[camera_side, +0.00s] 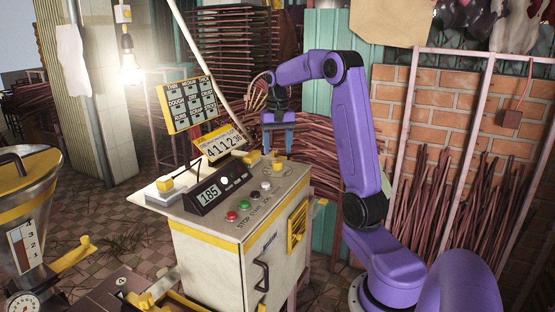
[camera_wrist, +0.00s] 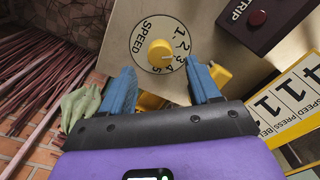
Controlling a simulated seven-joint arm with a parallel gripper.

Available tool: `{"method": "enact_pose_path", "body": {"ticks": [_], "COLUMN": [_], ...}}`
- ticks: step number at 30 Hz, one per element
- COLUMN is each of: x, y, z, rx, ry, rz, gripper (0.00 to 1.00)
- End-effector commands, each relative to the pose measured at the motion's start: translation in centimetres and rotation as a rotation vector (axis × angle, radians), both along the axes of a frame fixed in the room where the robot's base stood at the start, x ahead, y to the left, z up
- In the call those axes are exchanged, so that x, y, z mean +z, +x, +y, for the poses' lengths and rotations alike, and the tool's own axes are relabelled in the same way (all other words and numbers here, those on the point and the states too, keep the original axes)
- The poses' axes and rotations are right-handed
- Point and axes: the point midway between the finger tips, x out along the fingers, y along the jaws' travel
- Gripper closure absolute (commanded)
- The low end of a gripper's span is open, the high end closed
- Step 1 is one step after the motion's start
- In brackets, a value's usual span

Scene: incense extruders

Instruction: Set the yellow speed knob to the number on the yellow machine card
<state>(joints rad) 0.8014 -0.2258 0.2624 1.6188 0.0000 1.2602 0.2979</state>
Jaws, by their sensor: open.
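The yellow speed knob (camera_wrist: 160,53) sits on a round white dial (camera_wrist: 148,30) marked SPEED, with numbers from 1 to 5. A small pale mark on the knob appears to point toward the 3, but it is too small to be sure. The yellow machine card (camera_side: 219,142) stands at the back of the machine; its digits in the side view start with 4. It also shows, cut off, in the wrist view (camera_wrist: 295,100), with a SPEED label at its end. My gripper (camera_wrist: 160,66) is open, its blue fingers either side of the knob and apart from it. In the side view my gripper (camera_side: 278,153) points down.
The machine top (camera_side: 270,190) carries a display reading 185 (camera_side: 210,194) and several coloured buttons. A second board (camera_side: 187,104) stands behind. Reddish sticks (camera_wrist: 40,75) lie beside the machine.

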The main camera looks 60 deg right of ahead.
Motion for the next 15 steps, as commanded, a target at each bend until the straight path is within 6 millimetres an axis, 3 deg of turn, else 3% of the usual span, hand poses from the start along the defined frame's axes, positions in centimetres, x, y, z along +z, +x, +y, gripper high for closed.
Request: {"method": "enact_pose_path", "body": {"ticks": [6,15], "x": [-3.3,-4.7], "y": [0.0,0.0], "z": [0.0,0.0], "rx": [0.000,0.000], "ry": [0.002,0.000], "rz": [0.003,0.000], "gripper": [0.39,0.39]}}
